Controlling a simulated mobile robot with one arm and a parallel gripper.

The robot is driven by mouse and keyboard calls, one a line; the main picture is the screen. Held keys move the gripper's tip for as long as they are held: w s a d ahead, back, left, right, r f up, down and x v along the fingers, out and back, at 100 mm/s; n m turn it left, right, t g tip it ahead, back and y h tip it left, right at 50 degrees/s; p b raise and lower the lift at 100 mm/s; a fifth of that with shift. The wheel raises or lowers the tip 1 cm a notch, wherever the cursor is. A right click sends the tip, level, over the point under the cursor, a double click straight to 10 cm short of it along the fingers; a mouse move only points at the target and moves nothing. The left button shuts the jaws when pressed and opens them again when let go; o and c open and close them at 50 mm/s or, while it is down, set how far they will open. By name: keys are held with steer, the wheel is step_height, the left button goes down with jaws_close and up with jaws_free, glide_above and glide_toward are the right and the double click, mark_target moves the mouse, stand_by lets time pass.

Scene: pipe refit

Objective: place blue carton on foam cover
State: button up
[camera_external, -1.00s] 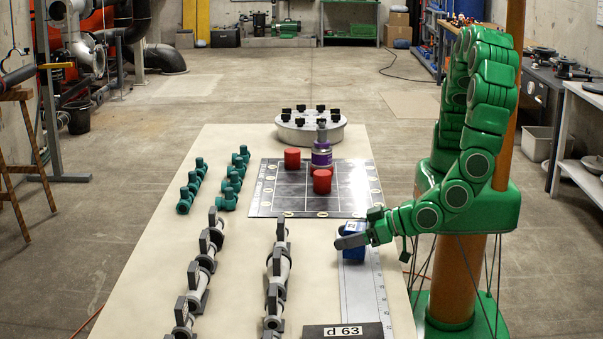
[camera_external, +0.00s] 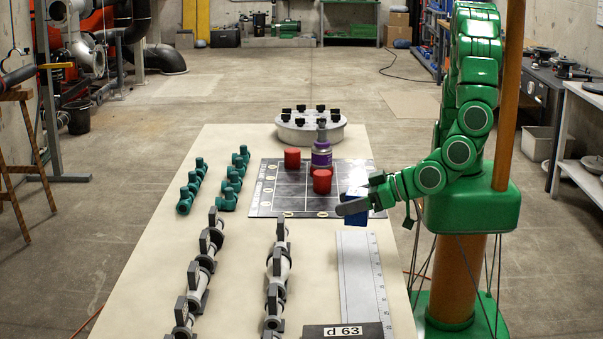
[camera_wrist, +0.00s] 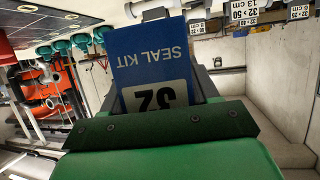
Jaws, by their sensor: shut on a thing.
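The blue carton (camera_external: 356,216) is held in my gripper (camera_external: 362,200), above the table near the right front corner of the dark gridded board. In the wrist view the carton (camera_wrist: 150,55) shows a blue face reading "SEAL KIT" above a white label with "32", upside down in the picture. My gripper is shut on it; a grey finger covers part of the carton in the external view. I cannot tell which thing is the foam cover.
The gridded board (camera_external: 275,190) bears red cylinders (camera_external: 292,158) and a purple bottle (camera_external: 321,155). A round grey flange (camera_external: 310,133) stands behind. Teal valves (camera_external: 187,200) and grey fittings (camera_external: 280,262) stand to the left. A pale ruled strip (camera_external: 362,280) and a "d 63" block (camera_external: 343,331) lie in front.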

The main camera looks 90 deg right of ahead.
steer(key=s+a+r+n+y, duration=0.1)
steer(key=a+r, duration=0.3)
steer(key=a, duration=0.7)
steer(key=s+a+r+n+y, duration=0.1)
steer(key=s+a+r, duration=0.15)
steer(key=a, duration=0.85)
glide_above(336, 332)
steer(key=f, duration=0.8)
steer(key=shift+d+f, duration=0.15)
steer(key=shift+d, duration=0.05)
steer(key=shift+w+a+f, duration=0.1)
steer(key=shift+a+f, duration=0.05)
steer(key=shift+f, duration=1.7)
steer(key=o, duration=1.1)
steer(key=shift+f, duration=0.1)
steer(key=shift+c, duration=0.2)
steer(key=v, duration=1.2)
